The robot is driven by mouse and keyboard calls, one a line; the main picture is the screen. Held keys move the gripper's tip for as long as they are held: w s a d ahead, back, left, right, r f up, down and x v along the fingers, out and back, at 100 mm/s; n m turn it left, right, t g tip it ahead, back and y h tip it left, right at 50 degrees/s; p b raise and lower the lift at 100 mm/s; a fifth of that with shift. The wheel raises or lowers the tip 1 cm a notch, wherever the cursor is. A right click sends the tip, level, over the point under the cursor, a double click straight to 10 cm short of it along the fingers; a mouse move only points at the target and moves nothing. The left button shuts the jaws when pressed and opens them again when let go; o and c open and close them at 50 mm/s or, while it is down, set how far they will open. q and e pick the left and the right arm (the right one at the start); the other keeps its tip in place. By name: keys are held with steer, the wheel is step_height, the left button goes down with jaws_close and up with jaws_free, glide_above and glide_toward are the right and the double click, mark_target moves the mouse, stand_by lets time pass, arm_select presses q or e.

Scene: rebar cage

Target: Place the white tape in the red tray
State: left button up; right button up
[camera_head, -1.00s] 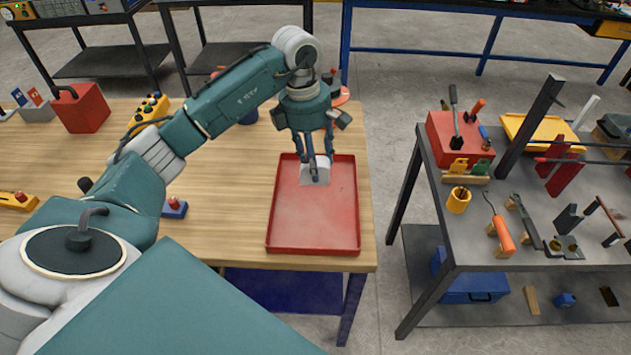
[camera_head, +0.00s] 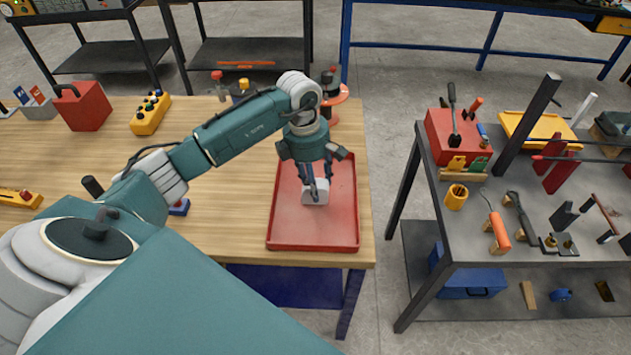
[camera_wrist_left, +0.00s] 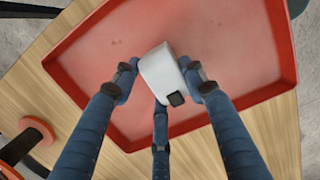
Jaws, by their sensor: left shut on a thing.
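The red tray (camera_head: 285,233) lies on the wooden table near its right edge. My left gripper (camera_head: 315,188) is over the middle of the tray, pointing down. It is shut on the white tape (camera_head: 316,196). In the left wrist view the white tape (camera_wrist_left: 160,72) sits between the blue fingers of my left gripper (camera_wrist_left: 160,85), with the red tray (camera_wrist_left: 235,45) behind it. The tape is low over the tray floor; I cannot tell whether it touches. My right gripper does not show.
A red can (camera_head: 84,108) and a yellow button box (camera_head: 151,112) stand at the left on the table. A red and black object (camera_head: 332,92) is just behind the tray. A grey bench (camera_head: 480,230) with several tools stands at the right, across a gap.

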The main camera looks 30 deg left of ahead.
arm_select(q)
steer(key=o, duration=1.2)
steer(key=shift+o, duration=0.8)
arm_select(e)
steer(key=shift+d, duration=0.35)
arm_select(q)
steer(key=shift+r, duration=0.25)
step_height(320, 180, up, 12)
steer(key=a+b, duration=0.1)
steer(key=b, duration=0.2)
steer(key=shift+s+a+f, duration=0.15)
steer(key=shift+s, duration=0.25)
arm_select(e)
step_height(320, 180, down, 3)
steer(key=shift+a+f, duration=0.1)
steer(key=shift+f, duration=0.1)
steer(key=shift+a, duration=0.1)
